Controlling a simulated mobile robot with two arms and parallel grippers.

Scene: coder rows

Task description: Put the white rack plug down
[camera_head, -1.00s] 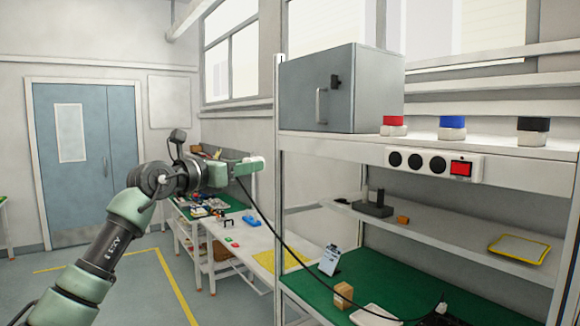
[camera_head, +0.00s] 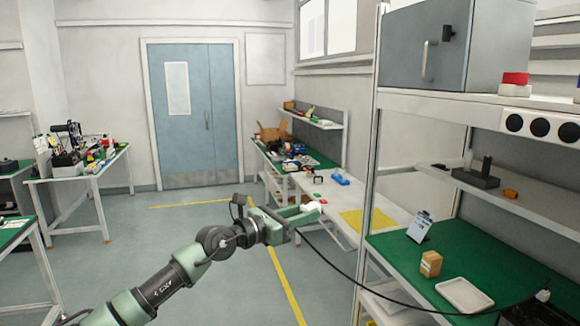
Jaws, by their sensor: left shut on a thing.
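My left gripper (camera_head: 303,218) is in the middle of the view, held out over the floor left of the workbench. It is shut on the white rack plug (camera_head: 312,207), a small white block between its fingers. A black cable (camera_head: 345,266) runs from near the gripper down and right to dark equipment on the green bench top. My right gripper is not in view.
The bench's green top (camera_head: 395,245) holds a card stand (camera_head: 420,226), a cardboard box (camera_head: 430,263) and a white tray (camera_head: 464,294). A power strip (camera_head: 540,127) is on the upper shelf's edge. A farther white table (camera_head: 335,205) has a yellow mat. Open floor lies to the left.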

